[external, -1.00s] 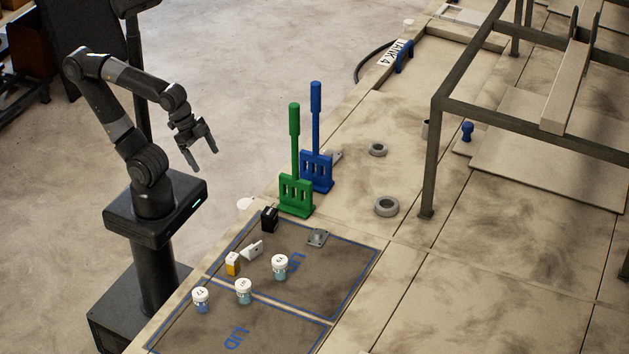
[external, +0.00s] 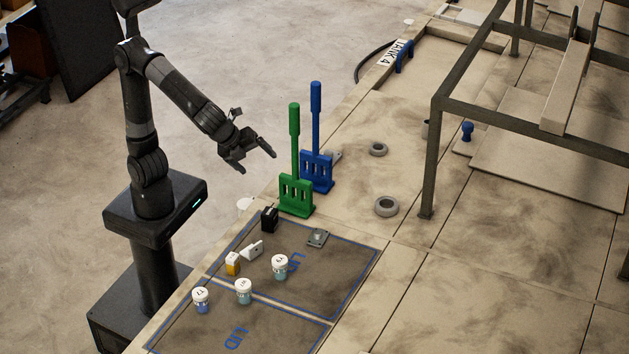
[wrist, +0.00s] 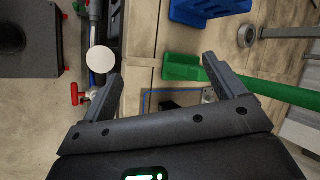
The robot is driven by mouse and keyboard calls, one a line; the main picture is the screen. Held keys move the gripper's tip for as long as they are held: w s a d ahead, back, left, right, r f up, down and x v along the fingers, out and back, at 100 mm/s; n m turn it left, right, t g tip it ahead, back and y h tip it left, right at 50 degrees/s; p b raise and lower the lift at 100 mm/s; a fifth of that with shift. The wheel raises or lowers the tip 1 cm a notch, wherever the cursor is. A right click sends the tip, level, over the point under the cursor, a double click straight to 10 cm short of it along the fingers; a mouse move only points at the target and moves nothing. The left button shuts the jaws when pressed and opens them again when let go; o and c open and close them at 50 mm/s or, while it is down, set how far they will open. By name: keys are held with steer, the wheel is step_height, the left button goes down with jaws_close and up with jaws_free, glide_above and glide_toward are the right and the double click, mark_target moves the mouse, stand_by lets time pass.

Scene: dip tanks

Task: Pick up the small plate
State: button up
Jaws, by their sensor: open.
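The small plate (external: 317,237) is a grey square metal piece with a raised middle. It lies flat near the upper right part of the nearer-to-rack blue-outlined lid area in the external view. In the wrist view, a small grey patch of it (wrist: 208,96) seems to show beside my right finger, mostly hidden. My gripper (external: 256,162) is open and empty. It hangs in the air to the left of the green rack, well above and away from the plate.
A green rack (external: 296,196) and a blue rack (external: 317,171), each with a tall upright handle, stand close to my gripper. A black block (external: 269,218), a white-and-yellow block (external: 232,263) and several lidded jars (external: 280,266) stand near the plate.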

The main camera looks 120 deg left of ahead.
steer(key=w+d+m+t+y, duration=0.1)
steer(key=w+d+m+y, duration=0.1)
steer(key=w+d+m, duration=0.45)
steer(key=m+t+y, duration=0.3)
steer(key=m, duration=0.4)
glide_above(314, 234)
steer(key=s+d, duration=0.2)
steer(key=d, duration=0.1)
step_height(314, 234, down, 4)
steer(key=r, duration=0.1)
step_height(314, 234, down, 3)
steer(key=shift+s+a+r, duration=0.1)
step_height(314, 234, down, 4)
steer(key=shift+f, duration=0.1)
steer(key=shift+x, duration=1.15)
steer(key=shift+a+f, duration=0.25)
steer(key=shift+f, duration=0.1)
steer(key=shift+c, duration=0.5)
steer(key=c, duration=1.4)
